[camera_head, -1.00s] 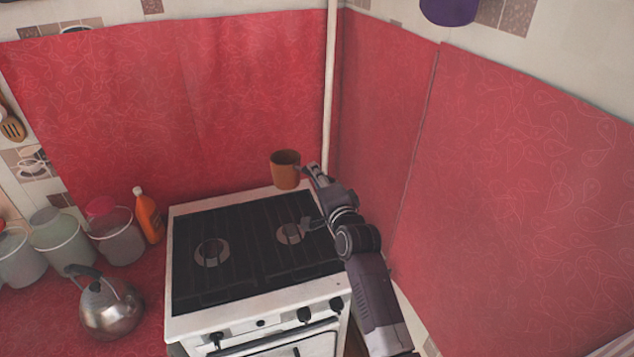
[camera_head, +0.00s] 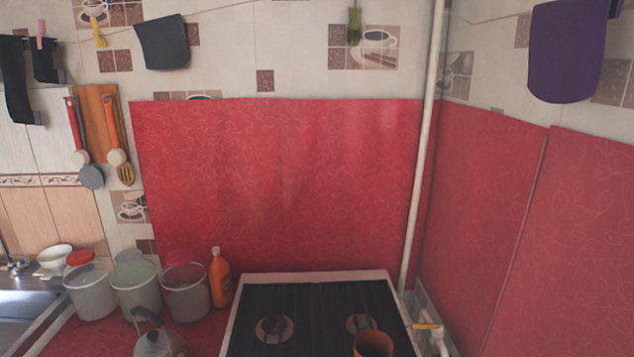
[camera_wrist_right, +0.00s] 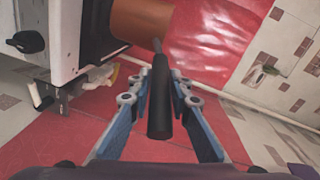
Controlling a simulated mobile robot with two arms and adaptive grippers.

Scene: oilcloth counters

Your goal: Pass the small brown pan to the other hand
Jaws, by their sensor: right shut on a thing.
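The small brown pan (camera_head: 373,344) shows at the bottom edge of the head view, in front of the stove's right burner; its lower part is cut off. In the right wrist view the pan's brown body (camera_wrist_right: 142,20) is at the top, and its dark handle (camera_wrist_right: 160,95) runs down between the fingers. My right gripper (camera_wrist_right: 158,88) is shut on that handle. The right gripper is outside the head view. My left gripper is in neither view.
The stove (camera_head: 240,318) stands below the red oilcloth wall. An orange bottle (camera_head: 220,280), several lidded containers (camera_head: 187,290) and a metal kettle (camera_head: 158,343) are on its left. A white pipe (camera_head: 420,150) with a yellow valve (camera_head: 428,326) is on the right.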

